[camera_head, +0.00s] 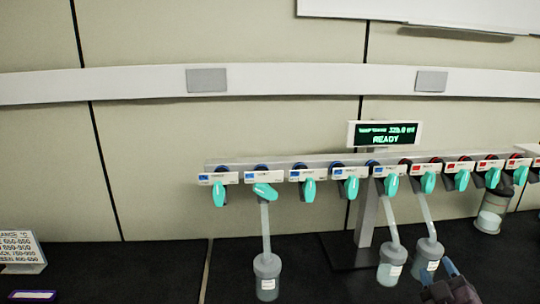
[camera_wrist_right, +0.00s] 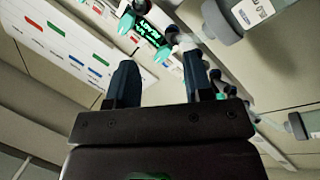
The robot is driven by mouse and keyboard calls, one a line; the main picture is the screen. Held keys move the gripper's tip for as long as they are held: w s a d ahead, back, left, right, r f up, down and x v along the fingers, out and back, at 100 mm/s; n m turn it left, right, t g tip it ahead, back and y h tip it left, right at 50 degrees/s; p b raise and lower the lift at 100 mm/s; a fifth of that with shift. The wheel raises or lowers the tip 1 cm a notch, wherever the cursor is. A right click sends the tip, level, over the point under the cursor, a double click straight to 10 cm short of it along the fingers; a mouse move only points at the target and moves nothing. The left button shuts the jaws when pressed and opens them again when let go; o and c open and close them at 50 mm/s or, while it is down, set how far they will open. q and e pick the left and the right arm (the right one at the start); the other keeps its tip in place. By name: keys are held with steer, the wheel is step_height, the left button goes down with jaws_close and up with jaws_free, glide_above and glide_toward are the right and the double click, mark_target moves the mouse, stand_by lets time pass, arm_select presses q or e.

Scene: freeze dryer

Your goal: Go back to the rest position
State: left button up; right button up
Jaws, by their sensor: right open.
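My right gripper (camera_head: 439,274) comes in at the lower right of the head view, open, with its fingertips close to a clear flask (camera_head: 428,255). I cannot tell whether they touch. The right wrist view shows its two dark fingers (camera_wrist_right: 159,68) spread apart with nothing between them. The freeze dryer manifold (camera_head: 335,159) is a grey bar with several teal valve handles. One handle (camera_head: 265,190) is turned sideways; the others hang down. Flasks hang from tubes at the left (camera_head: 267,280) and middle (camera_head: 390,270). My left gripper is in neither view.
A display (camera_head: 385,134) reading READY stands above the manifold on a grey post (camera_head: 366,222). Another flask (camera_head: 491,214) is at the right. A small sign (camera_head: 20,250) stands on the black bench at the far left. The bench (camera_head: 150,270) between sign and flasks is clear.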

steer(key=s+a+f+m+g, duration=0.1)
steer(key=s+a+f, duration=0.1)
steer(key=f, duration=0.3)
steer(key=s+a+f+m+g+y, duration=0.1)
steer(key=s+a+f+m+g, duration=0.1)
steer(key=s+f, duration=0.3)
steer(key=s+a+f+m+g+y, duration=0.1)
steer(key=s+a+f+m+g, duration=0.1)
steer(key=f, duration=0.5)
steer(key=shift+s+a+f, duration=0.15)
steer(key=shift+s+a, duration=0.45)
steer(key=shift+s, duration=0.05)
steer(key=s+a+f+m+g+y, duration=0.1)
steer(key=s+a+f+g, duration=0.2)
steer(key=s+f, duration=0.5)
steer(key=s+b, duration=0.1)
steer(key=s, duration=0.2)
steer(key=shift+s+f+m, duration=0.15)
steer(key=shift+s+m, duration=0.05)
steer(key=shift+m, duration=0.1)
